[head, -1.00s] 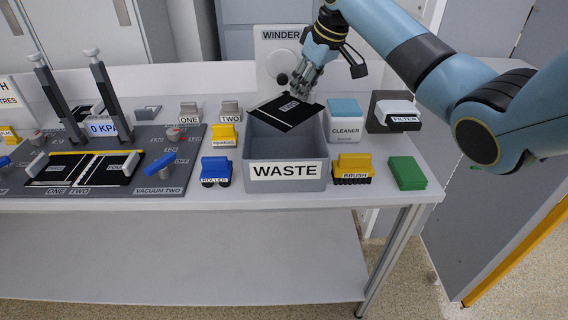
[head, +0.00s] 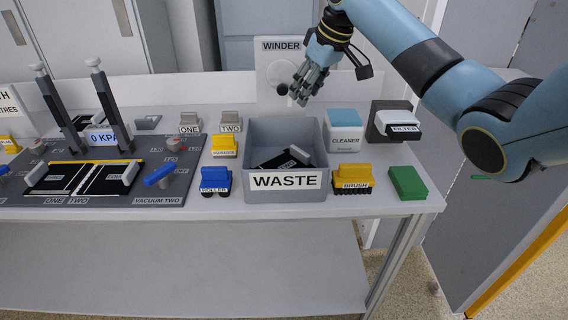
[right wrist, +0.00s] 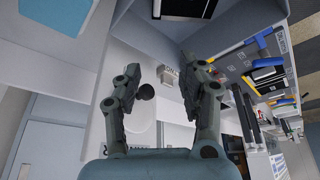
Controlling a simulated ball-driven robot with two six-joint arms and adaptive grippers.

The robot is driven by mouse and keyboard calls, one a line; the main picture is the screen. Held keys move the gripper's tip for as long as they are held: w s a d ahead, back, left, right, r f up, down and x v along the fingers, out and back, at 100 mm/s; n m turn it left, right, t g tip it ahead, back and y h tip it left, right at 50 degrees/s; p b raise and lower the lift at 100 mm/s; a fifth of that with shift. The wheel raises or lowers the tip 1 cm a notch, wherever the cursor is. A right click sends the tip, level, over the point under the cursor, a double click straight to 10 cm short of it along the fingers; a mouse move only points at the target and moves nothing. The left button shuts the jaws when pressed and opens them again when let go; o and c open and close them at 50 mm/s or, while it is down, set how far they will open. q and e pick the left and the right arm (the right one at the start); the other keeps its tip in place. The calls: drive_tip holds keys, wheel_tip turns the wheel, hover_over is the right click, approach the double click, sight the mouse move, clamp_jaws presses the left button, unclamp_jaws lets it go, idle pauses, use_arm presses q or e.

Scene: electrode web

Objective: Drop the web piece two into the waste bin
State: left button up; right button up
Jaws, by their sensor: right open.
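The black web piece two (head: 279,161) lies tilted inside the grey waste bin (head: 256,189), with a light grip part near its right end. The bin's front wall carries a WASTE label and hides part of the piece. My right gripper (head: 300,97) is open and empty, above the bin's back edge and in front of the winder. In the right wrist view its two fingers (right wrist: 160,75) stand apart with nothing between them. My left gripper is not in view.
The winder (head: 281,62) stands behind the bin. The cleaner (head: 343,143) and brush (head: 352,178) are to its right; the roller (head: 215,178) and a yellow block (head: 224,148) are to its left. The vacuum board (head: 140,193) is further left.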

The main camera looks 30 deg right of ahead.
drive_tip(key=v, duration=0.9)
drive_tip(key=shift+s+r, duration=0.25)
drive_tip(key=shift+r, duration=0.05)
drive_tip(key=shift+f, duration=0.1)
